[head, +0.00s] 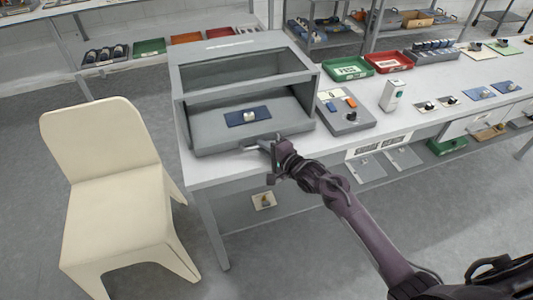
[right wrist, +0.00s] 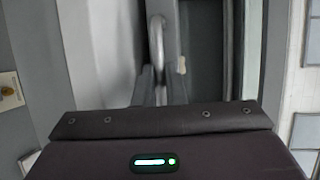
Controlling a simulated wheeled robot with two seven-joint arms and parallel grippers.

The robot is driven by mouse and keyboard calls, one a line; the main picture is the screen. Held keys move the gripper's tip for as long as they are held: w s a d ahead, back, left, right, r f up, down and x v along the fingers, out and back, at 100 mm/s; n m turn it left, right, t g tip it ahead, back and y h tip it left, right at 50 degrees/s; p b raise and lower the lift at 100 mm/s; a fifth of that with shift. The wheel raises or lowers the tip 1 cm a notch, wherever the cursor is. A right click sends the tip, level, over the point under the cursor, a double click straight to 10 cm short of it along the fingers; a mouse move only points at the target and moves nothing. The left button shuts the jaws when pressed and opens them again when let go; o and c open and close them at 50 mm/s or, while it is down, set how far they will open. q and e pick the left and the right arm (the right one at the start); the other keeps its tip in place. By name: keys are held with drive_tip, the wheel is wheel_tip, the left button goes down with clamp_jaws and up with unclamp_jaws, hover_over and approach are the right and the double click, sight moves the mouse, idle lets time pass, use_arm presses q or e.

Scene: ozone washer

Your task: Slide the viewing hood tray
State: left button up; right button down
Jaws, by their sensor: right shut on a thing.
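The viewing hood (head: 243,90) is a grey box with a slanted window frame, standing at the left end of the white table. Its tray (head: 215,132) is the grey floor inside the open front, with a blue plate (head: 248,116) carrying a small pale round part on it. My right gripper (head: 266,145) is at the front lower edge of the hood, shut on the tray's handle. My left gripper is not in view.
A grey control box (head: 347,113) with buttons stands right of the hood, with a white device (head: 391,96) beyond it. Green (head: 353,69) and red (head: 388,62) trays lie behind. A cream chair (head: 110,190) stands at the left. Floor in front of the table is clear.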

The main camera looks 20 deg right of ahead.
drive_tip(key=c, duration=1.5)
unclamp_jaws()
drive_tip(key=shift+s, duration=0.1)
drive_tip(key=v, duration=0.7)
drive_tip(key=shift+s+d, duration=0.2)
drive_tip(key=shift+s, duration=0.1)
